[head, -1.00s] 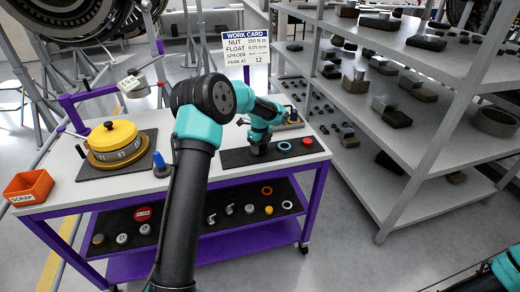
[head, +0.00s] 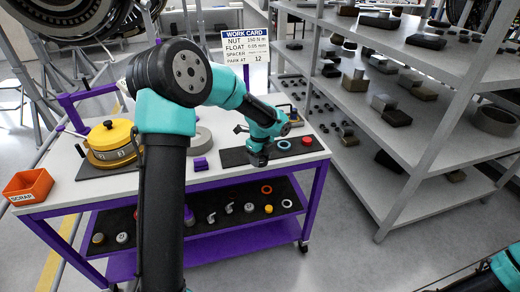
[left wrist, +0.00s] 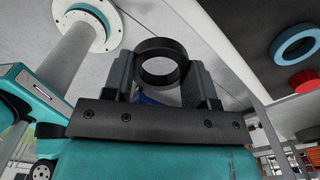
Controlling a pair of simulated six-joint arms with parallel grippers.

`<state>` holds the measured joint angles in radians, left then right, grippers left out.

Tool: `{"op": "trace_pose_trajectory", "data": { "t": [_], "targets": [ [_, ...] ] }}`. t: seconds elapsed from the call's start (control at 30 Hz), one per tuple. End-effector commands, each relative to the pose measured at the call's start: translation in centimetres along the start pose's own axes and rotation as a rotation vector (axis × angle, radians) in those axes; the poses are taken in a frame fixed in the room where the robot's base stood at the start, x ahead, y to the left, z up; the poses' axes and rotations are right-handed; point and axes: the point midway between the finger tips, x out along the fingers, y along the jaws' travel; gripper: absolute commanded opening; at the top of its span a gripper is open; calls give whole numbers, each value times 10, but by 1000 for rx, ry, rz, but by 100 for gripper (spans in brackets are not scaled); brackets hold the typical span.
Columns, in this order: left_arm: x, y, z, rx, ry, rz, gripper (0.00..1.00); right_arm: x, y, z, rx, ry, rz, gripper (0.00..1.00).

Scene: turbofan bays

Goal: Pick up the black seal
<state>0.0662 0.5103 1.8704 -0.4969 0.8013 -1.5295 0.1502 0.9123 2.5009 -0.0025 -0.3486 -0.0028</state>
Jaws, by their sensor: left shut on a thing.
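The black seal (left wrist: 161,62) is a plain dark ring, seen in the left wrist view between the two fingers. My left gripper (left wrist: 160,80) is shut on it, with a finger on each side. In the head view my left gripper (head: 258,158) is over the front part of the dark mat (head: 232,157) at the right of the cart top. The seal is hidden or too small to make out there. My right gripper is out of view.
A blue ring (head: 284,145) and a red cap (head: 307,141) lie on the mat. A yellow-topped round housing (head: 110,140), an orange scrap bin (head: 28,187), a grey ring (head: 201,138) and a purple block (head: 200,163) are further left. Shelving (head: 420,150) stands right of the cart.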

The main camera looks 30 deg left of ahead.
Motion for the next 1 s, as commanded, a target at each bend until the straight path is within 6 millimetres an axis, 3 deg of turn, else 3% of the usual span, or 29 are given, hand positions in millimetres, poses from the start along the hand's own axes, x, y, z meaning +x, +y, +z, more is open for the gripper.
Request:
{"op": "trace_pose_trajectory", "data": {
  "t": [0.3,1.0],
  "targets": [
    [-4,26,-27,0,0,-1,30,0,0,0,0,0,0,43],
    [-4,28,-29,0,0,0,30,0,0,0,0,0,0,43]
  ]
}}
